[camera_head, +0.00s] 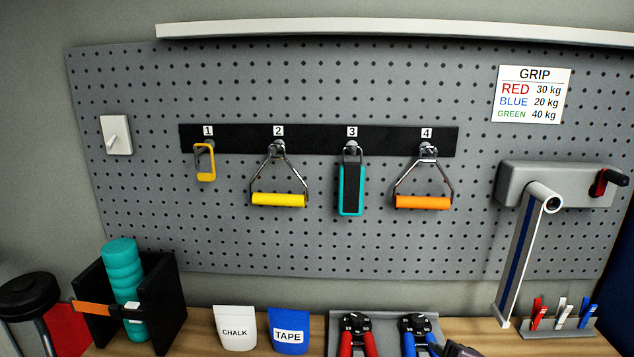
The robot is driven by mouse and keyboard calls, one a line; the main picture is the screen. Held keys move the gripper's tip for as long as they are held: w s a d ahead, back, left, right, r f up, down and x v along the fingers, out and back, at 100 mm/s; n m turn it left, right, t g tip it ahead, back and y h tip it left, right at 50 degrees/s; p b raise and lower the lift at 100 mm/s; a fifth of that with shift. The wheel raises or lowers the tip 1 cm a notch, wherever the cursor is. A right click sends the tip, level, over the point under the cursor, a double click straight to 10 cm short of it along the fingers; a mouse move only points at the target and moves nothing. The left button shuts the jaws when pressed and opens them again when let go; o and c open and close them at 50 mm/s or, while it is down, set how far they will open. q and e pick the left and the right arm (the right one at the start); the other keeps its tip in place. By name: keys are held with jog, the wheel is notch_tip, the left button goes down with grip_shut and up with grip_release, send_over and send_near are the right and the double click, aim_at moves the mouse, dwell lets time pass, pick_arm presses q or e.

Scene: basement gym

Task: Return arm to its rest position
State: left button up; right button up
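A dark grey piece, probably the tip of my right gripper (455,349), shows at the bottom edge beside the blue-handled hand gripper (416,333). Only a sliver of it is in view. Whether it touches that hand gripper, and whether it is open or shut, I cannot tell. The blue-handled hand gripper stands in a grey tray (385,322) with a red-handled one (357,333) to its left. My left gripper is not in view.
A pegboard (320,245) carries a black rail (315,138) with items on hooks 1 to 4. A chalk bag (236,328), tape bag (289,330) and black holder with a teal roller (122,285) stand left. A crank device (540,185) and clip stand (555,325) are right.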

jog(key=s+f+m+g, duration=0.8)
jog(key=s+f+m, duration=0.45)
jog(key=s, duration=0.55)
notch_tip(320, 180, down, 40)
jog(key=s+n+g+b, duration=0.1)
jog(key=s+g+b, duration=0.1)
jog(key=b, duration=0.7)
jog(key=s+d+f+b, duration=0.1)
jog(key=s+f+b, duration=0.3)
jog(key=s+f, duration=0.6)
jog(key=s+d+f+g+b, duration=0.1)
jog(key=s+d+f+b, duration=0.1)
jog(key=s+f, duration=0.8)
notch_tip(320, 180, down, 6)
jog(key=shift+r+b, duration=0.15)
jog(key=shift+b, duration=0.7)
